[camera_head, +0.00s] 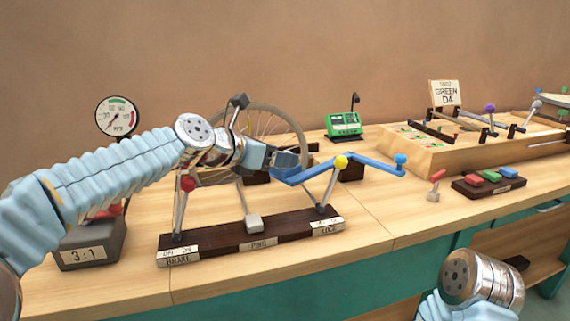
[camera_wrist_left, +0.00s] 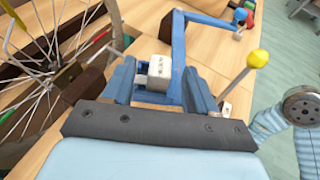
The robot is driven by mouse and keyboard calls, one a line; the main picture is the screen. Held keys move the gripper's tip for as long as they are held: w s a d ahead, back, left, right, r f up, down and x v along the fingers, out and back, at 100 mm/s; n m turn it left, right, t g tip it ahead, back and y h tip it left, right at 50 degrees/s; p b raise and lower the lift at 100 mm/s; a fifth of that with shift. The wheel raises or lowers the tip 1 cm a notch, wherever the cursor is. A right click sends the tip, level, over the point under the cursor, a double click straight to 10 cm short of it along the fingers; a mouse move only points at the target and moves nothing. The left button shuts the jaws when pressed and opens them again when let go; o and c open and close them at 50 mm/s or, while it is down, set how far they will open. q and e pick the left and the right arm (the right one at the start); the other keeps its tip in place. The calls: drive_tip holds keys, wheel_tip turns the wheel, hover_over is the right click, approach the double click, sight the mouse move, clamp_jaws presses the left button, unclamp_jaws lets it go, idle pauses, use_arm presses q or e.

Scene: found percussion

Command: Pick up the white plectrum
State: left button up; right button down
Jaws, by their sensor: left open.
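A small white block with dark lettering (camera_wrist_left: 156,68), which looks like the white plectrum, sits between the two fingers of my left gripper (camera_wrist_left: 160,85) in the left wrist view. My left gripper is open around it; I cannot tell whether either finger touches it. A blue crank (camera_wrist_left: 179,45) runs close beside the block. In the head view my left gripper (camera_head: 288,161) is over the dark wooden base (camera_head: 215,243), by the near end of the blue crank (camera_head: 350,162). The white block is hidden there. My right gripper is out of view.
A yellow-knobbed lever (camera_head: 341,162) and a red-knobbed lever (camera_head: 187,184) rise from the base. A spoked wheel (camera_head: 270,125) stands close behind. A green device (camera_head: 344,125) is farther back.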

use_arm(q)
clamp_jaws()
idle(0.3)
drive_tip(key=shift+r, duration=0.15)
